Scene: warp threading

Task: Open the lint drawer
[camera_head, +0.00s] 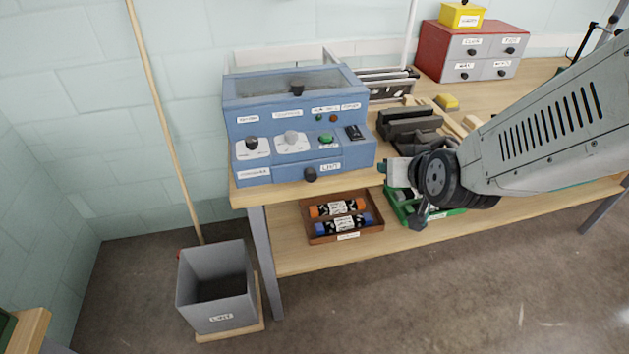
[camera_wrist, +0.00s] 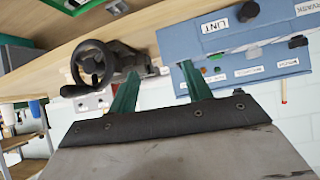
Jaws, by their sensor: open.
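The lint drawer (camera_head: 331,166) is in the lower front of the blue machine (camera_head: 240,115), marked LINT, with a dark round knob (camera_head: 310,173). Its front looks flush with the machine, so it appears shut. In the wrist view the LINT label (camera_wrist: 215,25) and the knob (camera_wrist: 249,11) show at the upper right, tilted in the picture. My gripper (camera_head: 397,172) is right of the machine near the table edge, apart from the knob. In the wrist view its two green fingers (camera_wrist: 158,72) are spread with nothing between them. The drawer's inside is hidden.
A dark vise with a handwheel (camera_wrist: 92,65) stands on the bench (camera_head: 245,195) beside the machine. A wooden tray (camera_head: 312,235) of rolls and a green tray (camera_head: 450,213) are on the lower shelf. A grey LINT bin (camera_head: 215,290) stands on the floor at left. Floor in front is clear.

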